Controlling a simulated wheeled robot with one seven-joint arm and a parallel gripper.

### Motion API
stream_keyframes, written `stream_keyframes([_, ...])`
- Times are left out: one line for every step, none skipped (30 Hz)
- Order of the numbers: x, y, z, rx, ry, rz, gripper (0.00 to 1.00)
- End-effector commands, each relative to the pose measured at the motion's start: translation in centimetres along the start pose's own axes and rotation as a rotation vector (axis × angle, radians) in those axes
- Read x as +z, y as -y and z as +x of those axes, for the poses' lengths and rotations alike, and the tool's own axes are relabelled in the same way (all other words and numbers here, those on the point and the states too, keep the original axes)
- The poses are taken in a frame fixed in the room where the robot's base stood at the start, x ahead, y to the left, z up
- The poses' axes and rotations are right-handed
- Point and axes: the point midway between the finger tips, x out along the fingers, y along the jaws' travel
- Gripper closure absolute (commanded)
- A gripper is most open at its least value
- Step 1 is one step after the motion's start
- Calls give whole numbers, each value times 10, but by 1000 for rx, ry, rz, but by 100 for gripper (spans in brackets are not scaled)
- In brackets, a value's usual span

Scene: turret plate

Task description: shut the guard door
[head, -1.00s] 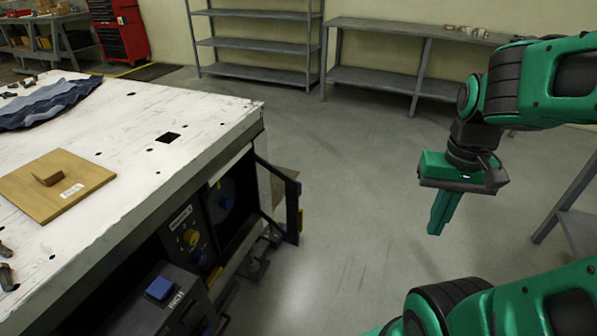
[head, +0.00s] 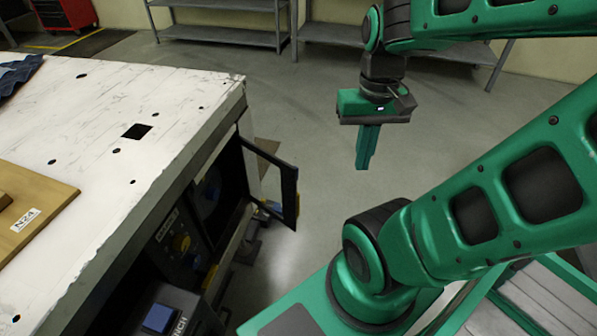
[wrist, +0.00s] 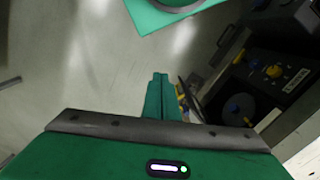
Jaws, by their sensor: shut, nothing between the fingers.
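The guard door (head: 269,186) is a dark open-centred frame on the side of the white-topped bench (head: 190,117). It stands swung open, sticking out to the right of the dark machine opening, with a yellow part low on its free edge. In the wrist view the door (wrist: 190,94) shows nearly edge-on, just right of the fingers. My green gripper (head: 364,166) is shut and empty, pointing down over open floor to the right of the door and apart from it. My gripper's fingers (wrist: 160,76) also show together in the wrist view.
Under the benchtop are a panel with a yellow knob (head: 182,243) and a dark box with a blue button (head: 158,318). A wooden board (head: 35,205) lies on the benchtop. Grey shelves (head: 220,35) stand along the back wall. The floor between door and gripper is clear.

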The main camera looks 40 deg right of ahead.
Motion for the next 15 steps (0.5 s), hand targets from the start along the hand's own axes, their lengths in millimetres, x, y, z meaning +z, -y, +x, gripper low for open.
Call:
stream_keyframes([4,-3,-4,-7,-12,11,100])
stream_keyframes([2,-3,-4,-7,-10,18,100])
stream_keyframes([-2,-1,-5,-7,-6,31,100])
stream_keyframes([-7,0,-5,-7,-2,42,100])
stream_keyframes([-11,5,-5,-7,4,55,100])
stream_keyframes([-18,10,-4,-6,13,76,100])
stream_keyframes([-25,12,-4,-7,20,97,100])
stream_keyframes([-32,15,-3,-9,28,118,100])
stream_keyframes([-44,18,-2,-12,38,149,100])
stream_keyframes([-52,21,0,-14,46,173,100])
stream_keyframes([-61,24,1,-17,55,196,100])
stream_keyframes([-72,27,5,-21,68,230,100])
stream_keyframes([-81,30,7,-24,79,254,100])
stream_keyframes([-90,32,10,-28,88,279,100])
stream_keyframes([-101,35,15,-34,102,311,100])
